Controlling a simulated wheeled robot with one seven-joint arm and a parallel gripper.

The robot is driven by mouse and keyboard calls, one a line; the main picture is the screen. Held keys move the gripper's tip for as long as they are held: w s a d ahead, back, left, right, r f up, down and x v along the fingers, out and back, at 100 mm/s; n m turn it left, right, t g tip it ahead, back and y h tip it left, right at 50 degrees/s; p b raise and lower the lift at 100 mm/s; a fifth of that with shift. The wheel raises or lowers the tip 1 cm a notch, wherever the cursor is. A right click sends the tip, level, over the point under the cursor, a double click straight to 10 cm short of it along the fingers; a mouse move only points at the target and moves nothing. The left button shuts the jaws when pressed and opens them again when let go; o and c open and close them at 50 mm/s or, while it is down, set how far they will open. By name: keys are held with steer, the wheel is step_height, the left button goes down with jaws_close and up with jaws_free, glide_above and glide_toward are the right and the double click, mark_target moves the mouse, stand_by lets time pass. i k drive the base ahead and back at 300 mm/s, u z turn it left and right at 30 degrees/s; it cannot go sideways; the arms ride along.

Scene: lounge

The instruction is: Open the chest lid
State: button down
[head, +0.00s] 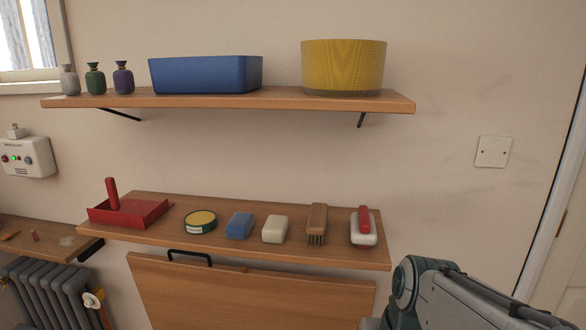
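A flat wooden panel (250,296) shows at the bottom of the head view, below the lower shelf. A black bar handle (190,255) sits at its upper left edge, and a small brass-coloured piece is on the same edge. It may be the chest lid, but its lower part is cut off by the frame, so I cannot tell whether it is open or shut. Part of my arm shows at the lower right, beside the panel's right side. My gripper is out of view.
The lower shelf (150,237) juts out just above the panel, holding a red dustpan (128,211), a tin, blocks and brushes. The upper shelf (220,101) holds a blue bin (205,74) and yellow basket (343,66). A radiator (50,291) stands at left.

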mark_target(175, 294)
steer(key=k, duration=1)
steer(key=u, duration=2.25)
steer(key=i, duration=1.7)
steer(key=z, duration=2.5)
steer(key=i, duration=0.5)
steer(key=z, duration=0.05)
